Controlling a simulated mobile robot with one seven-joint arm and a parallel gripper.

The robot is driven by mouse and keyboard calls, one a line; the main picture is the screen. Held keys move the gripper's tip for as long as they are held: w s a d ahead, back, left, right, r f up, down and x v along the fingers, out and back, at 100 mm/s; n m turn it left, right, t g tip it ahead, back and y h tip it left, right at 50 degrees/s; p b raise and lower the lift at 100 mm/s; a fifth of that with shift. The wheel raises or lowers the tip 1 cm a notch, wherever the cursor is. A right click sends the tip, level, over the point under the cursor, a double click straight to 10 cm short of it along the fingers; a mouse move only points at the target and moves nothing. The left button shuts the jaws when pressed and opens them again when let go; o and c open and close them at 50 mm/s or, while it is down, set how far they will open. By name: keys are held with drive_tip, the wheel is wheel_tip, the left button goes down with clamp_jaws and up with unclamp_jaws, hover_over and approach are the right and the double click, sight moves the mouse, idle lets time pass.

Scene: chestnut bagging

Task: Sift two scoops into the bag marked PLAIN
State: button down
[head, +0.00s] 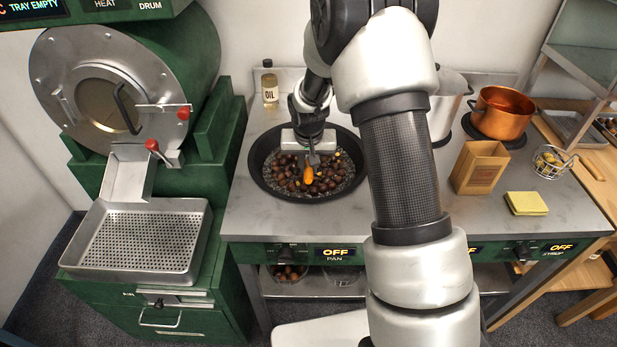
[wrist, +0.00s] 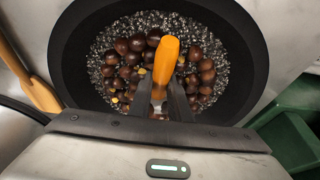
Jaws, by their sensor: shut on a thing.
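A round black pan (head: 259,178) sits on the counter, holding dark chestnuts (head: 328,181) among small black pebbles. A few yellowish pieces show among them. My gripper (head: 312,161) is over the pan, shut on an orange-handled tool (head: 309,174). In the wrist view the orange handle (wrist: 166,62) stands between my fingers (wrist: 163,103) above the pan's contents. The tool's working end is hidden, so I cannot tell whether it holds chestnuts. A brown paper bag (head: 480,168) stands upright and open to the right of my arm; its small print is too small to read.
A copper pot (head: 503,112) and a steel pot (head: 445,105) stand behind the bag. Yellow pads (head: 526,203) and a wire basket (head: 552,161) lie right. An oil bottle (head: 270,86) is behind the pan. A roaster drum with a perforated tray (head: 140,250) stands left.

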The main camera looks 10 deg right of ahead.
drive_tip(key=shift+w+d+f+b, duration=0.1)
drive_tip(key=shift+w+f+b, duration=0.05)
drive_tip(key=shift+w+b, duration=0.3)
drive_tip(key=t+b, duration=0.1)
drive_tip(key=b, duration=0.1)
drive_tip(key=r+t+b, duration=0.1)
drive_tip(key=b, duration=0.2)
drive_tip(key=shift+s+r+h, duration=0.1)
drive_tip(key=shift+s+h, duration=0.2)
drive_tip(key=shift+s, duration=0.1)
drive_tip(key=shift+t, duration=0.7)
drive_tip(key=shift+s+a+r+b, duration=0.1)
drive_tip(key=shift+s+r+b, duration=0.15)
drive_tip(key=shift+r+b, duration=0.45)
drive_tip(key=shift+s+a+r+b, duration=0.1)
drive_tip(key=shift+s+r+b, duration=0.15)
drive_tip(key=shift+r+b, duration=0.4)
drive_tip(key=shift+s+r+b, duration=0.25)
drive_tip(key=shift+r+b, duration=0.2)
drive_tip(key=shift+r, duration=0.4)
drive_tip(key=shift+s+a+f+b, duration=0.15)
drive_tip(key=shift+s+a+b, duration=0.05)
drive_tip(key=shift+b, duration=1)
drive_tip(key=shift+s+t+b, duration=0.3)
drive_tip(key=shift+b, duration=0.95)
drive_tip(key=shift+s, duration=0.15)
